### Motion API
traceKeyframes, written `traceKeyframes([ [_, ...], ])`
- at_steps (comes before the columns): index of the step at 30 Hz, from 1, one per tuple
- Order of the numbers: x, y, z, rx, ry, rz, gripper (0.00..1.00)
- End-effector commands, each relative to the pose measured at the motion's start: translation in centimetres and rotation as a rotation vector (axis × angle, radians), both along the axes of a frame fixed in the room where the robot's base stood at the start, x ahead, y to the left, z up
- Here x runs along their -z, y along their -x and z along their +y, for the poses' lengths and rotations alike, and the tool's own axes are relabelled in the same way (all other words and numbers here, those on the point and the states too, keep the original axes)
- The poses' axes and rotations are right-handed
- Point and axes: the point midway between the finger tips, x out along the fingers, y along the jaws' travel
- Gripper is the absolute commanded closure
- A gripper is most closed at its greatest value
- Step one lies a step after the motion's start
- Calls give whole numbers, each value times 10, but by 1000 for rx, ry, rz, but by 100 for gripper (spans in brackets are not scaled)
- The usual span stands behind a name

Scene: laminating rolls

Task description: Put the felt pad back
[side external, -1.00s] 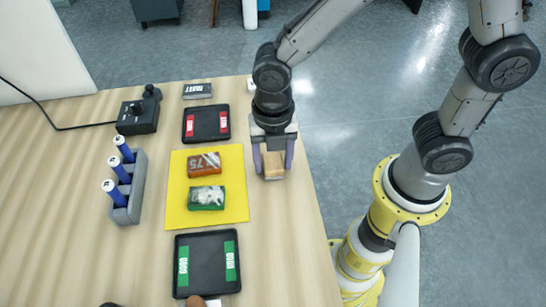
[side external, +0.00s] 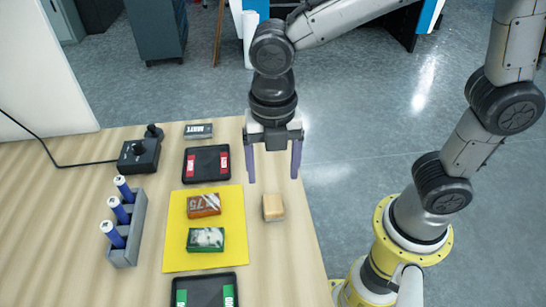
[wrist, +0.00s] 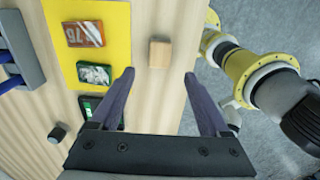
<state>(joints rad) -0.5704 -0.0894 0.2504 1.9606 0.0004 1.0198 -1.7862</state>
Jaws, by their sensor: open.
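A small tan block (side external: 273,208), which may be the felt pad, sits on the table just right of the yellow mat (side external: 178,259), near the table's right edge. The block also shows in the wrist view (wrist: 159,54), beyond the fingertips. My gripper (side external: 273,178) is open and empty, pointing down above the block and apart from it. In the wrist view my gripper's fingers (wrist: 160,76) are spread wide with nothing between them. No other thing that looks like a felt pad is clear.
On the mat lie an orange-brown packet (side external: 203,206) and a green packet (side external: 206,240). A black tray with red labels (side external: 206,164) and one with green labels (side external: 205,291) stand behind and in front. A grey rack (side external: 126,228) holds blue rolls; a black control box (side external: 139,155) is behind it.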

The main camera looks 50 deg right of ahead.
Motion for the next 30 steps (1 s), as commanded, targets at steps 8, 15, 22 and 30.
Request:
traceKeyframes([
  [8,-24,0,0,0,-1,-1,21],
  [15,-34,3,-20,193,-25,-37,21],
  [22,-57,24,-82,906,-146,-143,21],
  [30,-64,65,-140,1778,-376,-228,21],
])
